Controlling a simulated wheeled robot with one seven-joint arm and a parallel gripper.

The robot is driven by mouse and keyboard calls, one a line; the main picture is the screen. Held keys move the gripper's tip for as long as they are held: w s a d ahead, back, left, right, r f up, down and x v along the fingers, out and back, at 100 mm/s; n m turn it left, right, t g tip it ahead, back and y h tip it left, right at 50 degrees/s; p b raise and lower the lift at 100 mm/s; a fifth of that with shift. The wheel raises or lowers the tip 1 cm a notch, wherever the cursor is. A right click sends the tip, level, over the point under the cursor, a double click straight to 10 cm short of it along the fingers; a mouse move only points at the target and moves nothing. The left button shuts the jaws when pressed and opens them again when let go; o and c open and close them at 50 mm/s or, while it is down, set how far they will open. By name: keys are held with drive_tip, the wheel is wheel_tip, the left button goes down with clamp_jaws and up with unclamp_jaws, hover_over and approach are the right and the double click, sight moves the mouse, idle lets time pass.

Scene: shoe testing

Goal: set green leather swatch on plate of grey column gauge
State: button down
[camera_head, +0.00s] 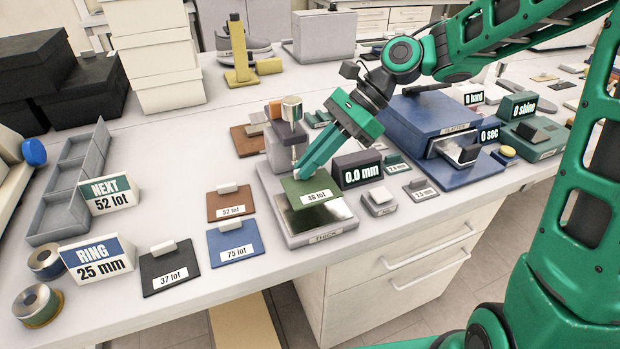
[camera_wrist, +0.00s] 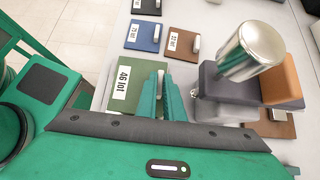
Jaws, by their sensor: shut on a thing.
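The green leather swatch (camera_head: 312,190), labelled 46 lot, is at the grey column gauge, over the shiny plate (camera_head: 330,216) marked THICK. The swatch is tilted against the plate, and I cannot tell whether it touches it. My gripper (camera_head: 304,174) is shut on the swatch's small grip, which the fingers mostly hide. The gauge's display (camera_head: 360,172) reads 0.0 mm.
Brown (camera_head: 231,204), blue (camera_head: 236,243) and black (camera_head: 170,268) swatches lie to the left. A small grey block (camera_head: 379,202) sits right of the gauge. A blue tester (camera_head: 425,122) stands further right. Bare table lies between the gauge and the left swatches.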

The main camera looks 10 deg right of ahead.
sight(315, 173)
drive_tip(key=shift+f, duration=2.15)
drive_tip(key=shift+s, duration=0.1)
drive_tip(key=c, duration=1.9)
unclamp_jaws()
drive_tip(key=shift+f, duration=0.1)
drive_tip(key=v, duration=1.2)
drive_tip(key=shift+d, duration=0.1)
